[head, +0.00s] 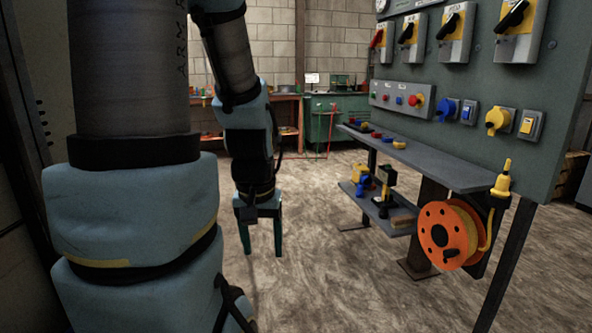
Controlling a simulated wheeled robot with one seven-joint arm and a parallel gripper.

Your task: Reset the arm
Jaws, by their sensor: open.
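My arm fills the left of the head view, with blue-grey covers over dark links. It reaches forward and then hangs down. My gripper (261,240) points downward at its end, its two dark green fingers apart. Nothing shows between the fingers, and they hang in front of the bare floor, left of the control panel (440,140).
The grey panel on the right carries rotary switches (455,27), push buttons (400,99) and sockets. Below it are a shelf (440,163), a lower shelf (390,222) with tools, and an orange cable reel (450,236). Benches stand at the back. The middle floor (320,200) is clear.

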